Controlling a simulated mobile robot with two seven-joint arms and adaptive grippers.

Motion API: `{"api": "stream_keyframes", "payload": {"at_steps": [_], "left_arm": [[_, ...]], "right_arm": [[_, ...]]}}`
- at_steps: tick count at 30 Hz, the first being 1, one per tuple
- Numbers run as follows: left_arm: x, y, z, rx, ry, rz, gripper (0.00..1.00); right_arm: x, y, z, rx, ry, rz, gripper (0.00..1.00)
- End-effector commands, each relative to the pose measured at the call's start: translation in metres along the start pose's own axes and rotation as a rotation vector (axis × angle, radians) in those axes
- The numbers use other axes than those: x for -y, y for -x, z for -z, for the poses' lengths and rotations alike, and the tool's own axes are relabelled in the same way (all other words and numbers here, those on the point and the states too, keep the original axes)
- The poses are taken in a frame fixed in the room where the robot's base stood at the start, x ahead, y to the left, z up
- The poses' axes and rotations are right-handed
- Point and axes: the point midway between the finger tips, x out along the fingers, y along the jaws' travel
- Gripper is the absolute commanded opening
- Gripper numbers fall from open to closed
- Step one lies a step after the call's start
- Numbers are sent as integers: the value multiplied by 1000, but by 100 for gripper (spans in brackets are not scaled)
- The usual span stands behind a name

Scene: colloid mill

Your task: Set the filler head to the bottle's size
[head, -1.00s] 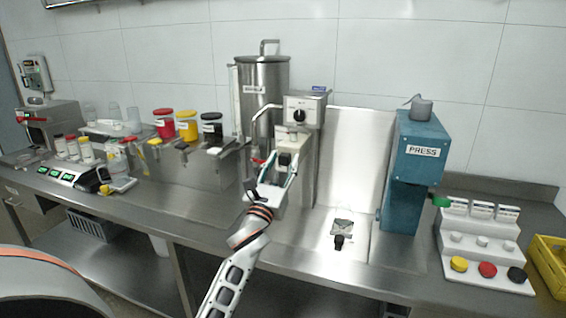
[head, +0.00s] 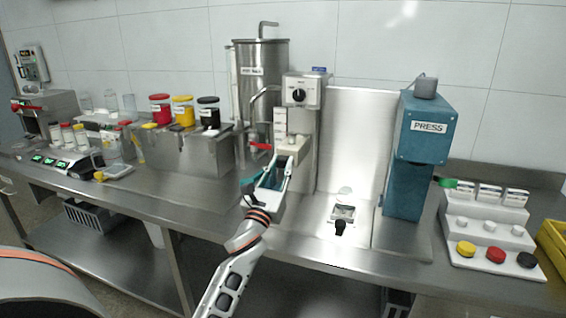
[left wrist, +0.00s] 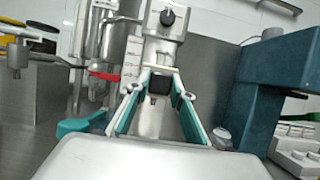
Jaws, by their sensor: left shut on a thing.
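The filler head (head: 292,146) is a pale block on the filler's steel column, below the box with the black dial. My left gripper (head: 281,163) is at the front of the filler head. In the left wrist view its teal-lined fingers (left wrist: 168,84) close on the dark knob (left wrist: 158,84) at the head's front. The fingers and arm hide part of the area below. I cannot pick out the bottle under the head. My right gripper is not in view.
The blue press (head: 421,140) stands right of the filler. A small plate with a black knob (head: 340,226) sits on the bench between them. A red-handled tap (head: 260,146) is just left of the head.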

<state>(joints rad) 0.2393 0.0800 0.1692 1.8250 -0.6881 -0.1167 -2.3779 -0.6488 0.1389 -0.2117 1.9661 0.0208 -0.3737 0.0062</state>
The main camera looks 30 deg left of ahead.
Motion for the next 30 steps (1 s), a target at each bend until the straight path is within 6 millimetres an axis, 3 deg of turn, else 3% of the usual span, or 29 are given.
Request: {"api": "stream_keyframes", "payload": {"at_steps": [1, 4, 17, 18, 20, 30], "left_arm": [[0, 6, 17, -9, -2, 0, 0], [0, 10, 25, -9, -2, 0, 0], [0, 12, 29, -10, -1, 0, 0], [0, 12, 30, -11, -1, 0, 27], [0, 12, 30, -11, -1, 0, 39], [0, 12, 26, -5, -1, 0, 39]], "right_arm": [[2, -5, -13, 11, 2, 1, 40], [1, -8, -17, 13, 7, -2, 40], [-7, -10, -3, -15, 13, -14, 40], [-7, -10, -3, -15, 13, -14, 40], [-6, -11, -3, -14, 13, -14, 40], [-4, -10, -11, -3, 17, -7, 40]]}}
